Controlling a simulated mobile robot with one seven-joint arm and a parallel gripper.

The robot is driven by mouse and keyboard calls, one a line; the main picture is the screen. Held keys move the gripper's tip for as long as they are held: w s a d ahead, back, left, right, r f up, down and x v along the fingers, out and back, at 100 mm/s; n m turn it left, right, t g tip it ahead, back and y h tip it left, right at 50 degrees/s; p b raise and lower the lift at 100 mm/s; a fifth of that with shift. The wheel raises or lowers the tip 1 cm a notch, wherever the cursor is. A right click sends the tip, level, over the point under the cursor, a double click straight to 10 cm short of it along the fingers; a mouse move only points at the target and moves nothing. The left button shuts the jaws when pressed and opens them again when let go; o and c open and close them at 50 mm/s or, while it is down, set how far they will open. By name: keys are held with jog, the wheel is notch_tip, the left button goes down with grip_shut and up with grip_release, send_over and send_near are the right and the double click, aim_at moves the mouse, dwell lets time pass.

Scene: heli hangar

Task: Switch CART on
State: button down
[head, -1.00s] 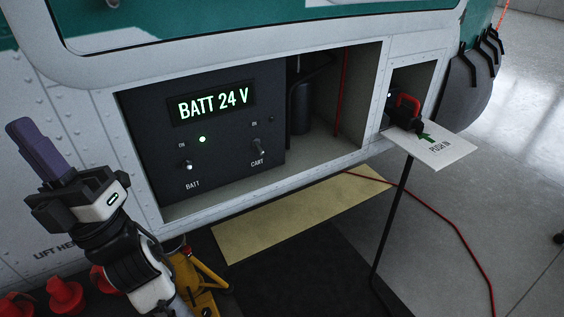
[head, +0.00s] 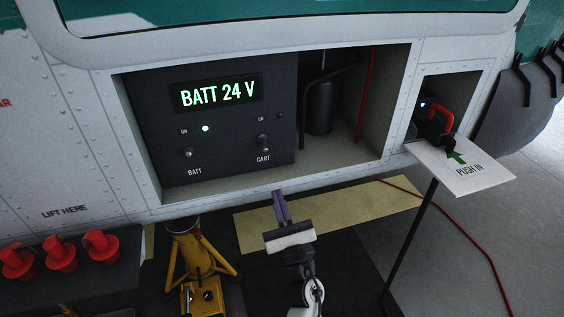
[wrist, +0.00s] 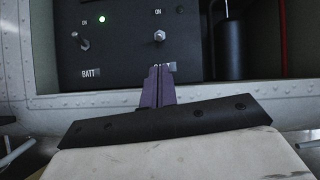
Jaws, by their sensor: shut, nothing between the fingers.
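The CART switch (head: 263,142) is a small toggle on the right of the dark panel (head: 222,155). Its lever points down, and the lamp above it looks dark. The CART switch also shows in the wrist view (wrist: 159,36), just above my fingertips. The BATT switch (head: 188,152) is to its left, lever down in the head view, with a lit green lamp (head: 205,128). The display (head: 217,92) reads BATT 24 V. My gripper (head: 278,194) is shut and empty, below and in front of the bay. In the wrist view its purple fingers (wrist: 158,72) partly cover the CART label.
The bay's lower sill (head: 270,188) lies behind my fingers. At right, a black plug with a red handle (head: 438,124) sits at a socket above a PUSH IN flap (head: 470,167). A yellow jack (head: 195,265) and red caps (head: 60,254) stand lower left.

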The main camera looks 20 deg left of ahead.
aim_at(264, 145)
jog(key=shift+d+f, duration=0.15)
jog(key=shift+f, duration=0.15)
jog(key=shift+w+r, duration=0.1)
jog(key=shift+p+x, duration=2.2)
jog(key=shift+x, duration=2.75)
jog(key=shift+s+d+r+g+h+p, duration=0.25)
jog(key=shift+g+h+p, duration=0.35)
jog(key=shift+p, duration=1.3)
